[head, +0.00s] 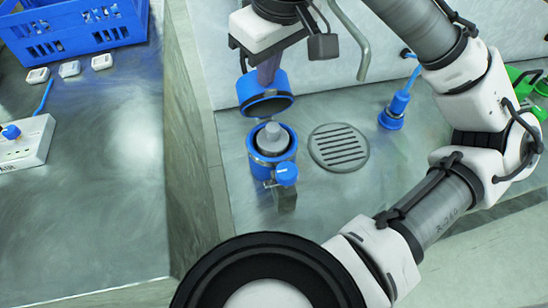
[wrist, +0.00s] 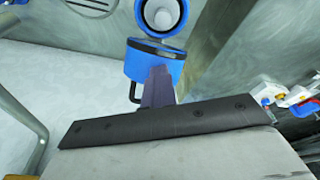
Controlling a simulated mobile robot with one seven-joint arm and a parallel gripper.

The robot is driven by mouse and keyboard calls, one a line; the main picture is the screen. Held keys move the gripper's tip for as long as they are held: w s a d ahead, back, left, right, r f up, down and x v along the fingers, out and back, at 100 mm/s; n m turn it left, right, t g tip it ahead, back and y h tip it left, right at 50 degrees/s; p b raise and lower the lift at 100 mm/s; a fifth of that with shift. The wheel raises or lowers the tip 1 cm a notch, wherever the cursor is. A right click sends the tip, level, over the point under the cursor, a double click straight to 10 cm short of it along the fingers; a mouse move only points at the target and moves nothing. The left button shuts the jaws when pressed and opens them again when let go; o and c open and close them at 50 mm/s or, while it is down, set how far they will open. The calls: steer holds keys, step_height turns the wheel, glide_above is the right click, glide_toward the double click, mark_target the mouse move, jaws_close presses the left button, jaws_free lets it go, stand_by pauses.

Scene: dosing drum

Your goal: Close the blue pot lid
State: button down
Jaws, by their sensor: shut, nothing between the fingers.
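The blue pot (head: 258,165) stands on the metal counter with a grey knob-like piece (head: 272,136) inside its mouth. Its blue lid (head: 262,83) is open and tilted up at the pot's far side, dark rim toward the pot. My gripper (head: 268,72) is shut and empty, its fingers pointing down behind the lid. In the wrist view the shut fingers (wrist: 158,85) overlap the lid (wrist: 145,62), with the open pot (wrist: 161,33) beyond. Whether the fingertips touch the lid cannot be told.
A blue tap-like fitting (head: 286,175) sits on the pot's near side. A round slotted drain (head: 338,148) lies to the right, then a blue stopper-like object (head: 393,110). A stone divider (head: 192,140) runs left of the pot. A blue crate (head: 72,28) stands at the upper left.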

steer(key=shift+s+d+f, duration=0.15)
steer(key=shift+s+f, duration=0.4)
steer(key=shift+s, duration=0.2)
steer(key=shift+s+d+f, duration=0.1)
steer(key=shift+s+f, duration=0.4)
steer(key=shift+s, duration=0.25)
steer(key=shift+s+f, duration=0.1)
steer(key=shift+s+d+f+b, duration=0.1)
steer(key=shift+s+f+b, duration=0.1)
steer(key=shift+s+f, duration=0.35)
steer(key=shift+s+d+f+b, duration=0.15)
steer(key=shift+s+f, duration=0.2)
steer(key=shift+s, duration=0.3)
steer(key=shift+r, duration=0.1)
steer(key=a+p+v, duration=0.1)
steer(key=p+v, duration=0.6)
steer(key=p, duration=0.2)
steer(key=shift+s+d+r, duration=0.2)
steer(key=shift+s+r, duration=0.15)
steer(key=shift+r, duration=0.1)
steer(key=shift+w, duration=0.1)
